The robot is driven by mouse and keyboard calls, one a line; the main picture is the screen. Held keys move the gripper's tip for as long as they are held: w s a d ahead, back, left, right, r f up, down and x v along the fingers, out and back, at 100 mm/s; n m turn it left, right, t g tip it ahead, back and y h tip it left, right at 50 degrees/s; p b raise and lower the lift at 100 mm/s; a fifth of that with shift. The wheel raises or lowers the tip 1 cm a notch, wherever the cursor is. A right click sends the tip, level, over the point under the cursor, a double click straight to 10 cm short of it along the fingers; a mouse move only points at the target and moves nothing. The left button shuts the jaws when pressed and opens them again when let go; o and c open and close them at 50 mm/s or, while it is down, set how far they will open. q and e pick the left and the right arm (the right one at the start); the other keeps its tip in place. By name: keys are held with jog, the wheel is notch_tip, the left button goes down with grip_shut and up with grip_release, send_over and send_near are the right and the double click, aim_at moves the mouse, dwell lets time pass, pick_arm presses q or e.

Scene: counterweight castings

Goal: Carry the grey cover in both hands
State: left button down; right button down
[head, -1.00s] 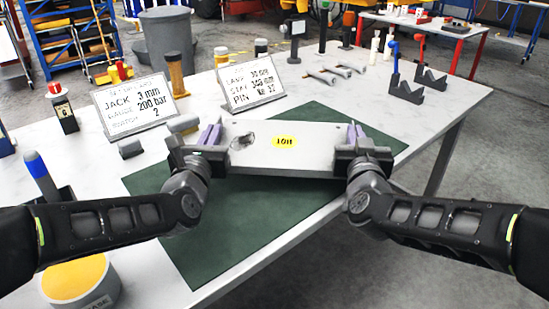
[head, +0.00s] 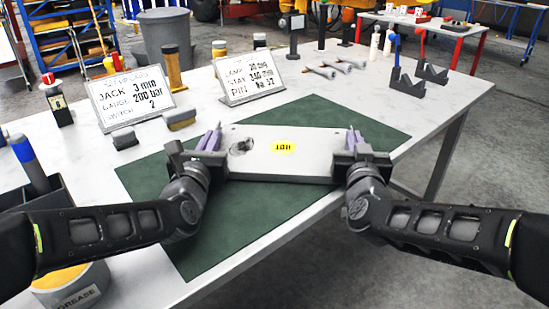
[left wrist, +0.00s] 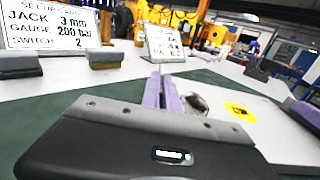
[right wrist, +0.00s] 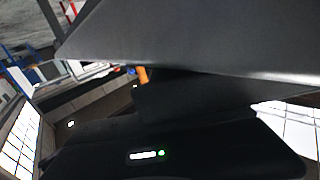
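The grey cover (head: 262,163) is a flat rectangular plate with a yellow oval label and a dark smudge near its left end. It is held above the green mat (head: 150,180). My left gripper (head: 212,150) is shut on its left end, with purple finger pads on the edge. My right gripper (head: 350,148) is shut on its right end. In the left wrist view the cover (left wrist: 258,128) extends to the right from the left gripper (left wrist: 165,95). The right wrist view is mostly filled by a dark grey surface, and its fingertips are hard to make out.
Two sign cards, one for jack settings (head: 130,97) and one for lamp (head: 248,78), stand behind the mat. Wrenches (head: 335,67) and dark V-shaped stands (head: 407,88) lie at the back right. A grease tin (head: 75,290) is at front left. The right table edge borders open floor.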

pick_arm(q)
jog(key=c, duration=1.6)
grip_release()
jog(key=shift+f, duration=0.1)
pick_arm(e)
jog(key=c, duration=1.6)
grip_release()
jog(key=shift+f, duration=0.1)
pick_arm(q)
jog(key=s, duration=0.7)
jog(key=shift+s+a, duration=0.25)
jog(key=shift+s, duration=0.05)
pick_arm(e)
jog(key=s, duration=0.6)
jog(key=shift+s+a, duration=0.25)
jog(key=shift+s, duration=0.55)
